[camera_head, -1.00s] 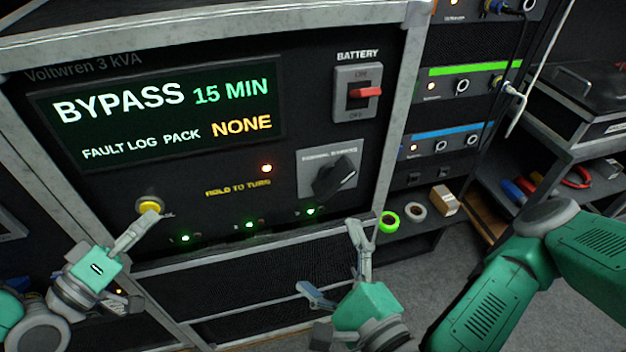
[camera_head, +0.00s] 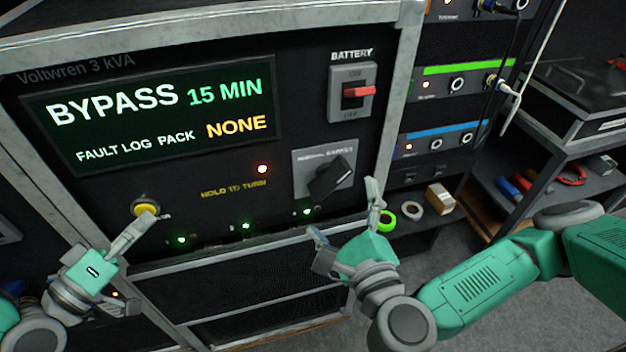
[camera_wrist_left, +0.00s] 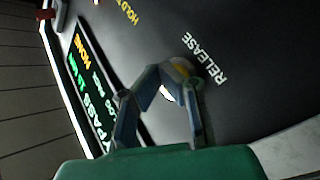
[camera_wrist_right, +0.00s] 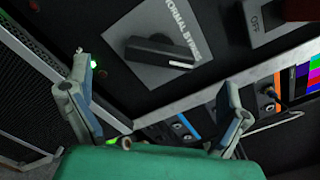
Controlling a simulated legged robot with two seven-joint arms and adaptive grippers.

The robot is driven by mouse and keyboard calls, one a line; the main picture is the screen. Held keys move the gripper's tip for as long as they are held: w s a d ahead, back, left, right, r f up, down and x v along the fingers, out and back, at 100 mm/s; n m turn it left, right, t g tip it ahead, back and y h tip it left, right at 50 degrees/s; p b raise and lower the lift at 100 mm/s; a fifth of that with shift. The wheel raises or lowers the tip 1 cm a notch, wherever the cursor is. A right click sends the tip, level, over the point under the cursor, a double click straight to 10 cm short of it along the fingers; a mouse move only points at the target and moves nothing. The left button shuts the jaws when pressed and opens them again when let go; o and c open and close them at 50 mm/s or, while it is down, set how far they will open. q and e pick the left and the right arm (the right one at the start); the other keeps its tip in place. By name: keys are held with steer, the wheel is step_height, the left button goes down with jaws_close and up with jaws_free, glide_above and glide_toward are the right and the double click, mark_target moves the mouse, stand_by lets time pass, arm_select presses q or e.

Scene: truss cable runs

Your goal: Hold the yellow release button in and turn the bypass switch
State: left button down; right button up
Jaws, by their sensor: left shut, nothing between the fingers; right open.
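The yellow release button (camera_head: 144,204) is on the lower left of the black panel. My left gripper (camera_head: 148,217) is shut and empty, its fingertips at the button; whether they press it in I cannot tell. In the left wrist view the closed fingers (camera_wrist_left: 165,80) partly cover the button (camera_wrist_left: 182,72), beside the word RELEASE. The bypass switch (camera_head: 330,177) is a black knob on a grey plate, its white-marked end pointing up and right. It also shows in the right wrist view (camera_wrist_right: 160,52). My right gripper (camera_head: 345,212) is open and empty, below and apart from the knob, its fingers either side in the wrist view.
The red battery switch (camera_head: 358,91) sits above the knob. The lit display (camera_head: 160,118) reads BYPASS, 15 MIN and NONE. A metal frame post (camera_head: 396,100) stands right of the panel. A green tape roll (camera_head: 384,216) and a small box (camera_head: 440,197) lie on a shelf at right.

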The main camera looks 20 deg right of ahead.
mark_target(331, 186)
steer(key=w, duration=0.6)
steer(key=shift+w, duration=0.2)
steer(key=c, duration=1.1)
